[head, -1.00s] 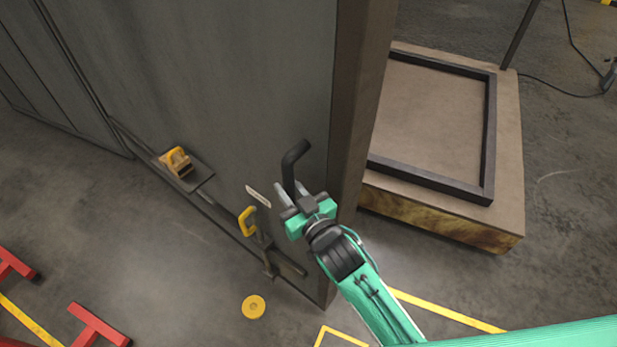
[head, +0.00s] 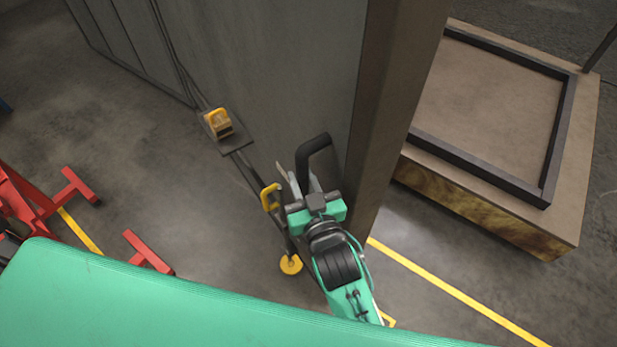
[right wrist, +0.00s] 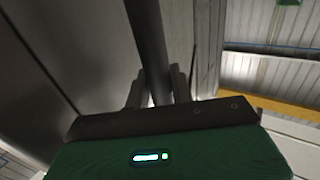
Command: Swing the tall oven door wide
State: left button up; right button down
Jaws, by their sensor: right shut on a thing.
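The tall oven door is a large grey panel (head: 270,75) with a thick brown edge (head: 391,110), upright in the middle of the head view. A dark bent handle (head: 318,146) stands out from its face near that edge. My right gripper (head: 299,177) is shut on the lower part of this handle. In the right wrist view the dark handle bar (right wrist: 148,45) runs down between the fingers (right wrist: 157,92), with the grey panel on the left. How far the door stands open cannot be told. My left gripper is out of view.
A yellow lever (head: 270,197) and a yellow disc (head: 290,264) are low beside my gripper. A yellow block (head: 218,123) sits on a bracket further back. A brown-topped plinth (head: 490,95) with a dark frame stands right. Red stand legs (head: 72,188) are left; open floor lies between.

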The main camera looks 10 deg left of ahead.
jog(key=c, duration=1.6)
grip_release()
jog(key=shift+s+a+f, duration=0.4)
jog(key=shift+s+a, duration=0.15)
jog(key=shift+a, duration=0.1)
jog(key=o, duration=0.3)
jog(key=shift+s+a, duration=0.15)
jog(key=shift+a, duration=0.05)
jog(key=shift+o, duration=0.3)
jog(key=shift+s+a+r, duration=0.1)
jog(key=shift+s+a, duration=0.1)
jog(key=shift+a, duration=0.05)
jog(key=shift+o, duration=0.3)
jog(key=shift+c, duration=0.4)
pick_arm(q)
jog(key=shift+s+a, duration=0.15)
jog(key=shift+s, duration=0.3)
pick_arm(e)
jog(key=shift+w+d, duration=0.1)
jog(key=shift+d, duration=0.05)
jog(key=shift+r, duration=0.1)
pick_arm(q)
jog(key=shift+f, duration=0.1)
